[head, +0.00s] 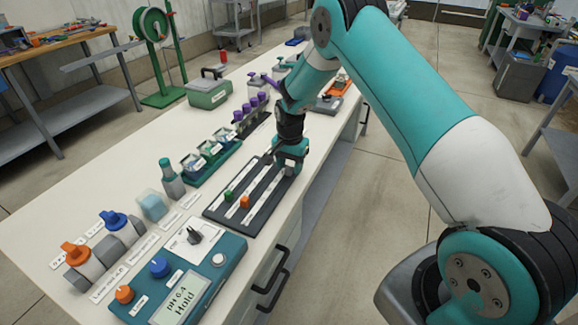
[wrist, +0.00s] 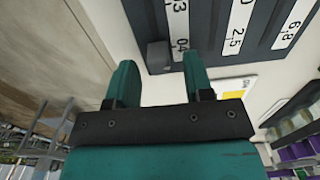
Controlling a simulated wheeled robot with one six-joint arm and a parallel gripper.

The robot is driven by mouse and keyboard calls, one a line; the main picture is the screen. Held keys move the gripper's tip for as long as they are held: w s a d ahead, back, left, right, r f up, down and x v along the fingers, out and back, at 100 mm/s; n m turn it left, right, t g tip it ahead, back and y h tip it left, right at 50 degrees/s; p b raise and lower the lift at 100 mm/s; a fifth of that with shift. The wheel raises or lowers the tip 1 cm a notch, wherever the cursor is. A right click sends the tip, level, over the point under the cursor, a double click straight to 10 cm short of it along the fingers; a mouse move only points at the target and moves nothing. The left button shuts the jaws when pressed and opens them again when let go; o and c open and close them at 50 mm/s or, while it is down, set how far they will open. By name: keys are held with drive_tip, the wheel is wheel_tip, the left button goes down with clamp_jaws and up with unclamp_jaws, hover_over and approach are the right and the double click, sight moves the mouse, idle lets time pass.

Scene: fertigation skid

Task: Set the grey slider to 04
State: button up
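The dark slider panel (head: 262,222) lies on the white bench, with a green knob (head: 228,195) and an orange knob (head: 245,202) at its near end. My gripper (head: 289,163) is over the panel's far right end. In the wrist view the grey slider knob (wrist: 158,55) sits beside the "04" mark of a white number strip (wrist: 179,28). The fingers of my gripper (wrist: 158,68) stand apart, one on each side of the knob, with a gap to both. The knob is largely hidden by my gripper in the head view.
A teal controller box (head: 205,270) with a display reading "pH 6.4 Hold" stands nearer on the bench. A green tray (head: 212,165) of small containers and a rack of purple-capped bottles (head: 250,115) stand left of my arm.

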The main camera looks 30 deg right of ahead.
sight(289, 167)
drive_tip(key=shift+a, duration=0.1)
wheel_tip(289, 167, up, 17)
drive_tip(key=b, duration=0.1)
drive_tip(key=shift+r+b, duration=0.2)
drive_tip(key=shift+b, duration=0.2)
idle(0.4)
drive_tip(key=s+a+r+n+y, duration=0.1)
drive_tip(key=s+a+r+n, duration=0.65)
drive_tip(key=s+a, duration=0.35)
drive_tip(key=s+a+n+y, duration=0.1)
drive_tip(key=s+a+n, duration=0.1)
drive_tip(key=s, duration=0.6)
drive_tip(key=s+a+r+n+y, duration=0.1)
drive_tip(key=s+a+n, duration=0.1)
drive_tip(key=s+n, duration=0.3)
drive_tip(key=s+a+r+n+y, duration=0.1)
drive_tip(key=s+a+n, duration=0.1)
drive_tip(key=s, duration=0.9)
drive_tip(key=shift+a+r+n, duration=0.2)
drive_tip(key=shift+a+n, duration=0.15)
drive_tip(key=shift+n, duration=0.4)
